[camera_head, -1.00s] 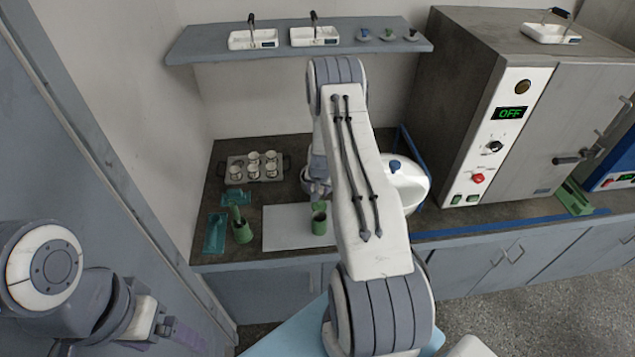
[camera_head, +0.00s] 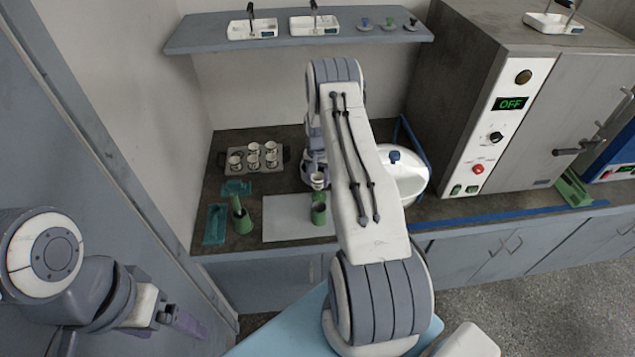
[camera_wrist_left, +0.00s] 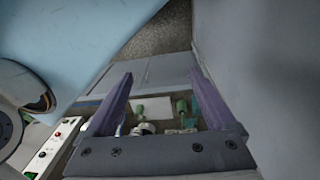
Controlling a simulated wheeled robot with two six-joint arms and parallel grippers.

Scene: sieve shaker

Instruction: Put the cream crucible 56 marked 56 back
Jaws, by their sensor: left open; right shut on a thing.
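A small cream crucible (camera_head: 318,181) is held upright in my right gripper (camera_head: 316,172), above and behind a green cup on the white mat. My right arm hides part of that gripper. No number is legible on the crucible. A dark rack (camera_head: 233,172) with several similar cream crucibles (camera_head: 253,162) stands to its left on the counter. My left gripper (camera_head: 190,324) is far off at the lower left by the grey wall. It is open and empty, as its spread purple fingers (camera_wrist_left: 160,85) show in the left wrist view.
The green cup (camera_head: 319,216) stands on the white mat (camera_head: 283,226). Another green holder (camera_head: 242,222) and teal trays (camera_head: 215,224) lie left of it. A white rounded device (camera_head: 405,180) and a grey oven (camera_head: 480,110) stand to the right. A shelf (camera_head: 350,44) hangs above.

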